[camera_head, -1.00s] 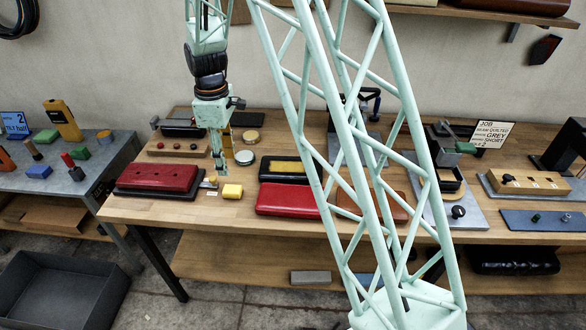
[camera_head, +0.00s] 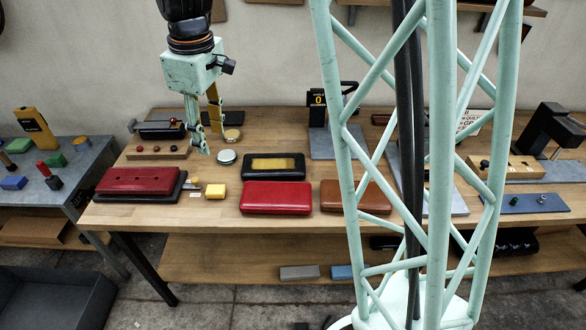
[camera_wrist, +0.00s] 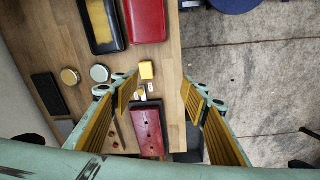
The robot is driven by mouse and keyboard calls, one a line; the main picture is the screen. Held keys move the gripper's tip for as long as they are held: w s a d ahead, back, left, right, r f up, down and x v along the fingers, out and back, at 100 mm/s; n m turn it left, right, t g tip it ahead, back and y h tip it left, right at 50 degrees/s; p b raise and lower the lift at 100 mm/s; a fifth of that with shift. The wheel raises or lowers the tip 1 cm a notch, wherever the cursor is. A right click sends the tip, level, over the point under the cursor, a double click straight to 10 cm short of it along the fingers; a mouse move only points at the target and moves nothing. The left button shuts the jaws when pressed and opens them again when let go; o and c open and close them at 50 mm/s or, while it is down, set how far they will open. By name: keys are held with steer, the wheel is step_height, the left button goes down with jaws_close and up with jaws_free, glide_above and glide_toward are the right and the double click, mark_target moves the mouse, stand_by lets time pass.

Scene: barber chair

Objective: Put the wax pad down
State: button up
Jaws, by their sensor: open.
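A small yellow block (camera_head: 215,190), which looks like the wax pad, lies on the wooden bench top (camera_head: 150,219) near its front left. It also shows in the wrist view (camera_wrist: 146,70), apart from my fingers. My gripper (camera_head: 210,140) is above the bench, higher than the block and behind it in the head view. In the wrist view its two fingers (camera_wrist: 160,90) are spread wide with nothing between them.
A red padded piece on a dark base (camera_head: 140,181) sits left of the block. Right of it lie a red case (camera_head: 276,197), a black tray with a yellow panel (camera_head: 273,166) and a brown case (camera_head: 354,197). Round tins (camera_head: 227,157) stand behind.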

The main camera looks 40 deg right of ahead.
steer(key=s+r+m+t, duration=0.1)
steer(key=s+r+m, duration=0.1)
steer(key=s+r, duration=0.75)
steer(key=s+r+m+t, duration=0.1)
steer(key=s+r+m, duration=0.1)
steer(key=s, duration=1.1)
steer(key=s+r+m, duration=0.3)
steer(key=s+m, duration=0.1)
steer(key=s, duration=1)
steer(key=shift+s+r+t, duration=0.25)
steer(key=shift+t, duration=0.15)
steer(key=shift+f, duration=0.1)
steer(key=shift+w+f+b, duration=0.1)
steer(key=shift+f+b, duration=1.2)
steer(key=shift+b, duration=0.2)
